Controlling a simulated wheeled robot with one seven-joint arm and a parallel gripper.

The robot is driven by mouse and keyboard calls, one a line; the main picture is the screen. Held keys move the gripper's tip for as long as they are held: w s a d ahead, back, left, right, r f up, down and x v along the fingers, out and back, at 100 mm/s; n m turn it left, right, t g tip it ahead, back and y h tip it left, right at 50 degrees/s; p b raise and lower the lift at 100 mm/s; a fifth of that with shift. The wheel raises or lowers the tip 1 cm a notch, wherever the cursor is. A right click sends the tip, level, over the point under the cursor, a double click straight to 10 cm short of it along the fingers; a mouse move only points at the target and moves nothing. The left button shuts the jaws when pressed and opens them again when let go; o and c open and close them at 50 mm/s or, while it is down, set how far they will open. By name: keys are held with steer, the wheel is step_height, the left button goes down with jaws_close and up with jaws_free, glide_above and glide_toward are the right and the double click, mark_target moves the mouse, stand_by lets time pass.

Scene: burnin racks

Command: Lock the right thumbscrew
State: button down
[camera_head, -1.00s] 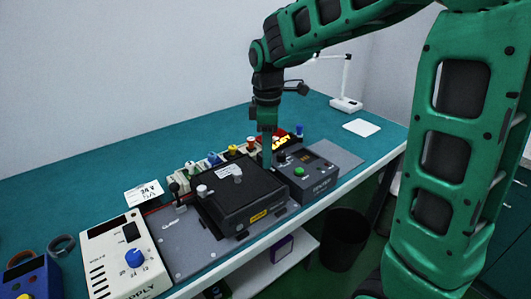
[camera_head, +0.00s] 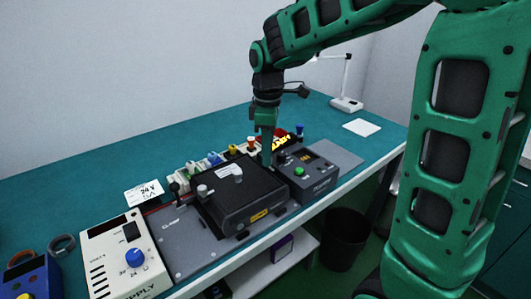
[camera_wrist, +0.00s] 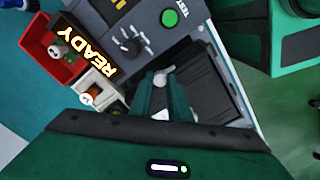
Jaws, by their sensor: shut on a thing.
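A black boxy unit (camera_head: 243,203) sits on a grey plate on the bench. My gripper (camera_head: 266,162) points down at the unit's back right corner, beside a grey tester. In the wrist view my gripper (camera_wrist: 166,88) is shut on a small light-grey piece (camera_wrist: 164,74), which appears to be the right thumbscrew. Only its end shows past the fingertips, so whether it is locked cannot be told. In the head view the fingers hide it.
The grey tester (camera_head: 310,177) with a green TEST button (camera_wrist: 170,18) stands close on the right. A READY sign (camera_wrist: 80,46) and a red bin (camera_wrist: 58,60) lie behind. A cream power supply (camera_head: 124,262) is at front left.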

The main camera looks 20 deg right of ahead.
steer(key=m, duration=0.8)
steer(key=shift+m, duration=0.4)
steer(key=m, duration=0.4)
steer(key=shift+d, duration=0.1)
steer(key=shift+m, duration=2.1)
steer(key=c, duration=1.7)
jaws_free()
steer(key=shift+o, duration=0.2)
step_height(320, 180, up, 11)
